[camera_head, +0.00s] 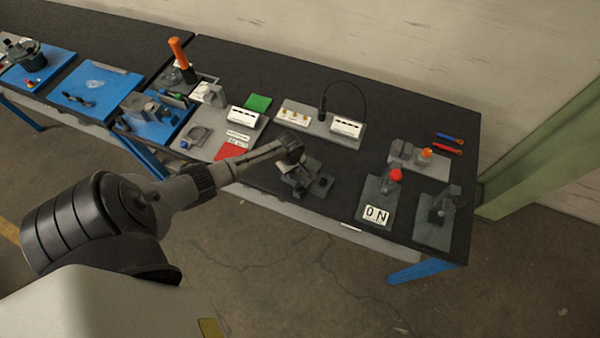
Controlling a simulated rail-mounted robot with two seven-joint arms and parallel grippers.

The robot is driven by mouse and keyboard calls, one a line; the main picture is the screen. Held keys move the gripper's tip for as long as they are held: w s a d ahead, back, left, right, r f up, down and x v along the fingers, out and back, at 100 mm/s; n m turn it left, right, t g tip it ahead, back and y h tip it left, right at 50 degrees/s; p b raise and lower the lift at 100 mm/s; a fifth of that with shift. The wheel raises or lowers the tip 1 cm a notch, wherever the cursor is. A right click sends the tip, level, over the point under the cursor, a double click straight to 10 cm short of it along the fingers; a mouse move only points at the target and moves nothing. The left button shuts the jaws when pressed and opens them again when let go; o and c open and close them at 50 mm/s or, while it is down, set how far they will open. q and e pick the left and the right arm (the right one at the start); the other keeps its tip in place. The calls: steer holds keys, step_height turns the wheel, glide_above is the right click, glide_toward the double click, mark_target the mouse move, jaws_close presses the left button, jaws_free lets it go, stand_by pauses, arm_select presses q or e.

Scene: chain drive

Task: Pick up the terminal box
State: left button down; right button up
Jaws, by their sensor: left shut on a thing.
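My left arm reaches in from the left over the bench, and my left gripper (303,184) is at the front middle of the black bench top. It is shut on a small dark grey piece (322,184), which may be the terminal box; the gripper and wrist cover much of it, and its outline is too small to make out. I cannot tell whether the piece touches the bench or is held above it. My right gripper is not in view.
Right of the gripper are a plate with a red knob and ON sign (376,214) and a dark grey fixture (435,218). Behind stands a grey panel with a black cable (347,127). A red pad (231,152) and green block (258,103) are left.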

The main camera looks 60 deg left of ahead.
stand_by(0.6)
arm_select(q)
steer(key=shift+w, duration=0.1)
steer(key=shift+r, duration=0.15)
steer(key=shift+r, duration=0.6)
step_height(320, 180, up, 3)
steer(key=shift+f, duration=0.1)
steer(key=w+d+r, duration=0.3)
steer(key=d+r, duration=0.3)
steer(key=d, duration=0.5)
steer(key=shift+w+r+b, duration=0.25)
steer(key=shift+r+b, duration=0.15)
steer(key=shift+b, duration=0.05)
steer(key=shift+d+m, duration=0.1)
steer(key=shift+m, duration=0.2)
